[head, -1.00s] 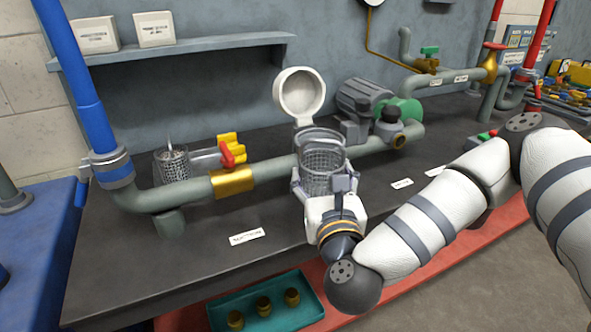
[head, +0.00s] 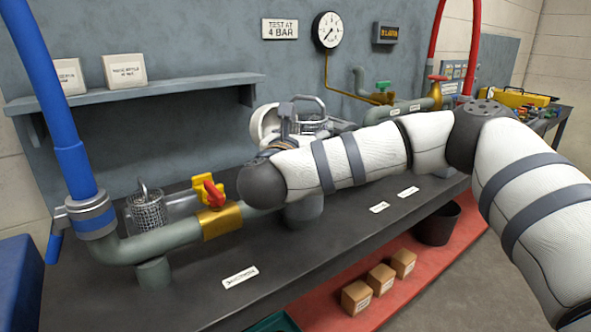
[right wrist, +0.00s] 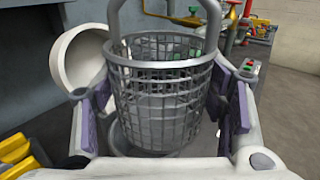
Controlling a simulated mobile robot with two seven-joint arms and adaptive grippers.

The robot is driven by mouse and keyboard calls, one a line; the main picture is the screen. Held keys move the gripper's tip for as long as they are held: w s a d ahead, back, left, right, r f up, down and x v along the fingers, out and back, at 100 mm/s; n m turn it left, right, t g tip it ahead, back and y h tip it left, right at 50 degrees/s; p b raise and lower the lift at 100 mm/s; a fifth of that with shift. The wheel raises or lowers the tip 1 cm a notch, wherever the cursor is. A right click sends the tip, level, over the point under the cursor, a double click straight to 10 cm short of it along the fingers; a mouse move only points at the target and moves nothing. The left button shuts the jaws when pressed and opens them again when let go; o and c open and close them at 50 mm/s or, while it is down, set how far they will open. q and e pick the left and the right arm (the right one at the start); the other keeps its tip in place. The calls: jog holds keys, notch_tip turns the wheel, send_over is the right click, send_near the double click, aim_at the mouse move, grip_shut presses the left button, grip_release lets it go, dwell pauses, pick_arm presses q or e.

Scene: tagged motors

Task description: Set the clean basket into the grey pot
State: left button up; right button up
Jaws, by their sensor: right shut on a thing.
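A clean grey mesh basket (head: 322,124) with a loop handle is in my right gripper (head: 306,128). In the right wrist view, the upright basket (right wrist: 165,100) sits between the purple pads of the right gripper (right wrist: 163,108). The grey pot (head: 305,212) is in the pipe line, its top hidden by my right arm in the head view. Its round pale lid (head: 262,122) stands open behind; the lid also shows in the wrist view (right wrist: 78,62). A grey rim shows below the basket; I cannot tell whether the basket's bottom is inside. My left gripper is out of view.
Another mesh basket (head: 147,212) stands on the dark bench (head: 195,290) at left. The red-handled valve (head: 213,192) and pipe are close to my right arm. Small boxes (head: 382,277) and a dark bucket (head: 437,224) are below the bench. The bench front is mostly clear.

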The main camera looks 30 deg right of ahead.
jog(key=w+f, duration=0.1)
jog(key=w+d+f, duration=0.1)
jog(key=f, duration=0.1)
jog(key=w+f, duration=0.1)
jog(key=f, duration=0.1)
jog(key=shift+w+d+b, duration=0.25)
jog(key=shift+w+b, duration=0.1)
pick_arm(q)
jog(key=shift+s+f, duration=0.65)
pick_arm(e)
notch_tip(320, 180, down, 3)
jog(key=shift+w+f, duration=0.1)
jog(key=shift+w, duration=0.05)
